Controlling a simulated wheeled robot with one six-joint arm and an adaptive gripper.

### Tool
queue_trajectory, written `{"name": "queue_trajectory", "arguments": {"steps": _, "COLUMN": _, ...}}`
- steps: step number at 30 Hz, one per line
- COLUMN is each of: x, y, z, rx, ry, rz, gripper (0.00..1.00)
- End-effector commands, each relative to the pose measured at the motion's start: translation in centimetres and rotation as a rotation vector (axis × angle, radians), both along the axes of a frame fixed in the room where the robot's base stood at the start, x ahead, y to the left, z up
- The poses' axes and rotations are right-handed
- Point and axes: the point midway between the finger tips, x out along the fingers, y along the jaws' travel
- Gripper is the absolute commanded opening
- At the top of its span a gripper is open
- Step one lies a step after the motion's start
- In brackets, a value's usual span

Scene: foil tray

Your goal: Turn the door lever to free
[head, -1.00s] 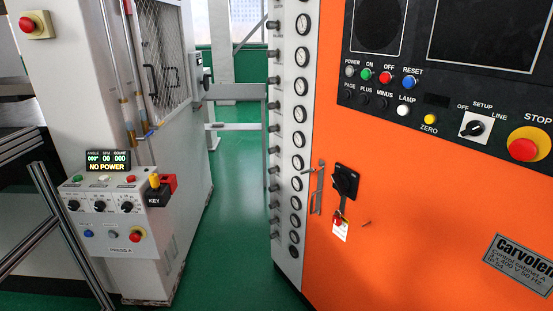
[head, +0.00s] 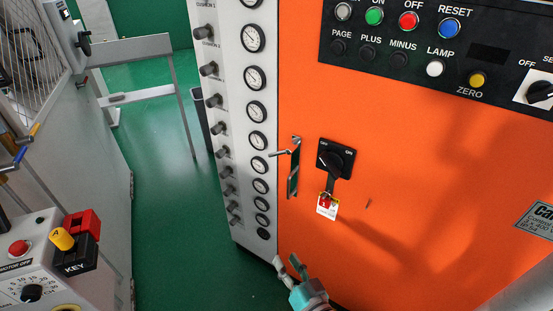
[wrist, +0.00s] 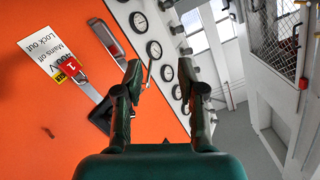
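The door lever (head: 293,167) is a slim metal handle on a narrow upright plate near the left edge of the orange cabinet door (head: 420,190). Its short pin sticks out to the left. In the wrist view the lever plate (wrist: 107,40) shows at the upper left, seen turned. My gripper (head: 290,266) is below the lever in the head view, apart from it. In the wrist view my gripper (wrist: 160,75) has its two fingers spread with nothing between them. The left finger partly hides the area beside the lever.
A black rotary switch (head: 334,158) sits right of the lever, with a red padlock and white lockout tag (head: 327,207) below. Gauges (head: 257,111) line the white panel at left. A press control box with a key switch (head: 73,240) stands further left. Green floor between is clear.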

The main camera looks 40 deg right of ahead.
Motion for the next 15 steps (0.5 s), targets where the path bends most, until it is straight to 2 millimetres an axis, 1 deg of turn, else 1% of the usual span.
{"name": "queue_trajectory", "arguments": {"steps": 1, "x": 1.9, "y": -1.2, "z": 0.8, "rx": 0.020, "ry": -0.022, "rz": -0.021, "gripper": 0.39}}
{"name": "queue_trajectory", "arguments": {"steps": 3, "x": 4.2, "y": -2.7, "z": 1.7, "rx": 0.055, "ry": -0.048, "rz": -0.048, "gripper": 0.39}}
{"name": "queue_trajectory", "arguments": {"steps": 5, "x": 6.1, "y": -4.1, "z": 2.6, "rx": 0.084, "ry": -0.069, "rz": -0.069, "gripper": 0.39}}
{"name": "queue_trajectory", "arguments": {"steps": 6, "x": 7.4, "y": -5.0, "z": 3.4, "rx": 0.103, "ry": -0.085, "rz": -0.084, "gripper": 0.39}}
{"name": "queue_trajectory", "arguments": {"steps": 9, "x": 10.2, "y": -7.4, "z": 5.3, "rx": 0.150, "ry": -0.121, "rz": -0.120, "gripper": 0.39}}
{"name": "queue_trajectory", "arguments": {"steps": 12, "x": 12.5, "y": -9.6, "z": 7.1, "rx": 0.190, "ry": -0.152, "rz": -0.148, "gripper": 0.39}}
{"name": "queue_trajectory", "arguments": {"steps": 15, "x": 14.2, "y": -11.4, "z": 8.7, "rx": 0.223, "ry": -0.177, "rz": -0.171, "gripper": 0.39}}
